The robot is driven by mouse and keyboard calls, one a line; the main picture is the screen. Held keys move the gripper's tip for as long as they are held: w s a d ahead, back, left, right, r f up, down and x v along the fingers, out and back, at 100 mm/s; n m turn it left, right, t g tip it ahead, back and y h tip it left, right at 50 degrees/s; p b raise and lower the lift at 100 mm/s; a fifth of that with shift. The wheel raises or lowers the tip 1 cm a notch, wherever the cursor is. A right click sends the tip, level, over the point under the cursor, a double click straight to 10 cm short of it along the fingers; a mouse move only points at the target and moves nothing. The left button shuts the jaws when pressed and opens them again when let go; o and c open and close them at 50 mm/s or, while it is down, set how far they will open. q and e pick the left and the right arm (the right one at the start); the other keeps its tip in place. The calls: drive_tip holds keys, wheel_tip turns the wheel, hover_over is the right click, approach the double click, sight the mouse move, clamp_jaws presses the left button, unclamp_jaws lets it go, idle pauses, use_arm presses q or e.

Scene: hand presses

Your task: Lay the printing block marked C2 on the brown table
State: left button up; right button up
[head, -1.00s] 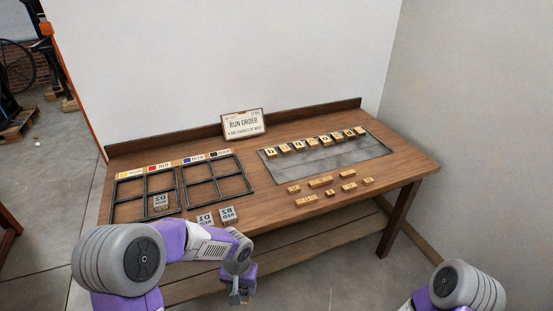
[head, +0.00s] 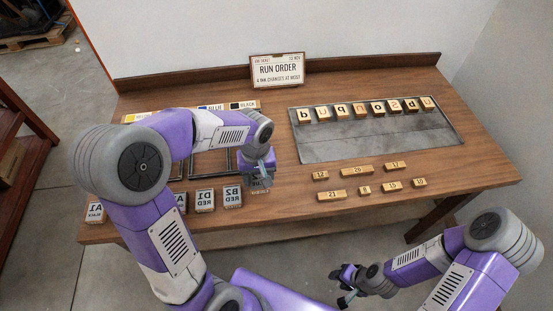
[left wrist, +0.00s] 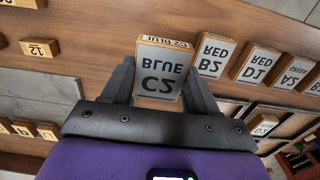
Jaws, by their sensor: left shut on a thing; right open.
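The printing block C2, marked blue, shows clearly in the left wrist view (left wrist: 160,72). My left gripper (left wrist: 158,88) is shut on it, one finger on each side. In the head view the gripper (head: 259,168) holds the block (head: 260,184) over the brown table (head: 285,205), right of the ink rack. Whether the block touches the wood cannot be told. My right gripper (head: 346,284) is open and empty, low in front of the table.
Blocks B2 (head: 232,196), D1 (head: 205,199) and A1 (head: 96,213) lie along the front edge. The framed rack (head: 247,163) is partly behind my left arm. A grey tray (head: 375,142) with letter blocks and several small numbered blocks (head: 357,170) lie to the right. Bare wood separates them.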

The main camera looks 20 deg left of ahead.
sight(260, 195)
use_arm(q)
wheel_tip(260, 195, down, 2)
drive_tip(key=shift+s+f, duration=0.15)
wheel_tip(260, 195, down, 4)
drive_tip(key=shift+b, duration=0.95)
drive_tip(key=shift+f, duration=0.4)
drive_tip(key=shift+f, duration=0.2)
drive_tip(key=o, duration=1.1)
drive_tip(key=shift+r, duration=0.1)
